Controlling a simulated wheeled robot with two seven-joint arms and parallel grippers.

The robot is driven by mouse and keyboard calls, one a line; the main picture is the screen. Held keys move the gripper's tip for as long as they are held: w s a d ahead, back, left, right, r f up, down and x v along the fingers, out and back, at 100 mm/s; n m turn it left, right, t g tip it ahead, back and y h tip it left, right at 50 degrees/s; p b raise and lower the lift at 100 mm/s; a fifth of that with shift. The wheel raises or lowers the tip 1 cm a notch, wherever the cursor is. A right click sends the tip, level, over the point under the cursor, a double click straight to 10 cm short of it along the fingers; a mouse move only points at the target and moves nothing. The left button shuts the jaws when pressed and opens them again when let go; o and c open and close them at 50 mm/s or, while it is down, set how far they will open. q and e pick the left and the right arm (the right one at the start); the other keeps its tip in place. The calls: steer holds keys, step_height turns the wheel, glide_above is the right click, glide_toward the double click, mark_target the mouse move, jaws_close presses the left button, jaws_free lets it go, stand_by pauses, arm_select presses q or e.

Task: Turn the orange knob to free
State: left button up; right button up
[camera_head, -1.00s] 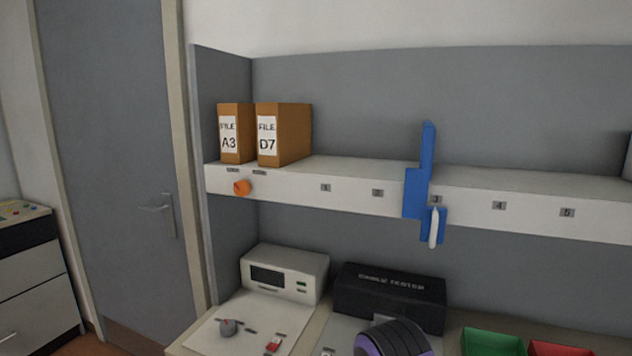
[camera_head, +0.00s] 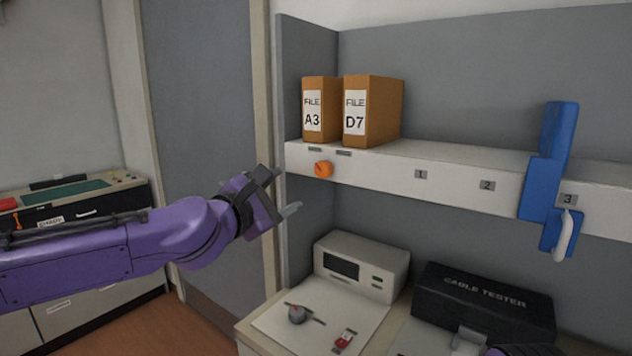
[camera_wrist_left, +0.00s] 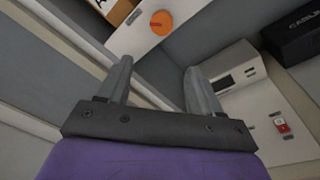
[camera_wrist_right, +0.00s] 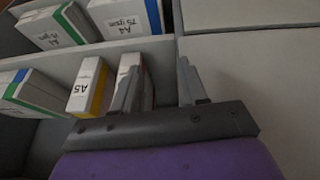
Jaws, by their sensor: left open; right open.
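The orange knob (camera_head: 323,169) sits on the front edge of the white shelf (camera_head: 390,172), near its left end, below the file boxes. It also shows in the left wrist view (camera_wrist_left: 161,22), beyond the fingertips, with a thin dark line on its face. My left gripper (camera_head: 287,190) is open and empty, to the left of the knob, a little lower and apart from it. Its two fingers also show in the left wrist view (camera_wrist_left: 158,75). My right gripper (camera_wrist_right: 158,75) is open and empty in the right wrist view, in front of boxes on shelves.
File boxes A3 (camera_head: 321,110) and D7 (camera_head: 372,110) stand on the shelf above the knob. A blue bracket (camera_head: 547,175) hangs over the shelf at right. Below are a white device (camera_head: 362,265) and a black cable tester box (camera_head: 485,300). A grey door (camera_head: 205,110) is behind my left arm.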

mark_target(320, 170)
arm_select(q)
steer(key=shift+n+g+h, duration=0.3)
steer(key=shift+h, duration=0.4)
steer(key=p+x, duration=0.1)
steer(key=x, duration=0.2)
steer(key=r+p+x, duration=0.1)
steer(key=x, duration=0.2)
steer(key=r+p+x, duration=0.1)
steer(key=x, duration=0.2)
steer(key=shift+s+d, duration=0.15)
steer(key=shift+d, duration=0.35)
steer(key=shift+w+d+f, duration=0.2)
steer(key=shift+w+d, duration=0.15)
steer(key=shift+w, duration=0.2)
steer(key=c, duration=1.1)
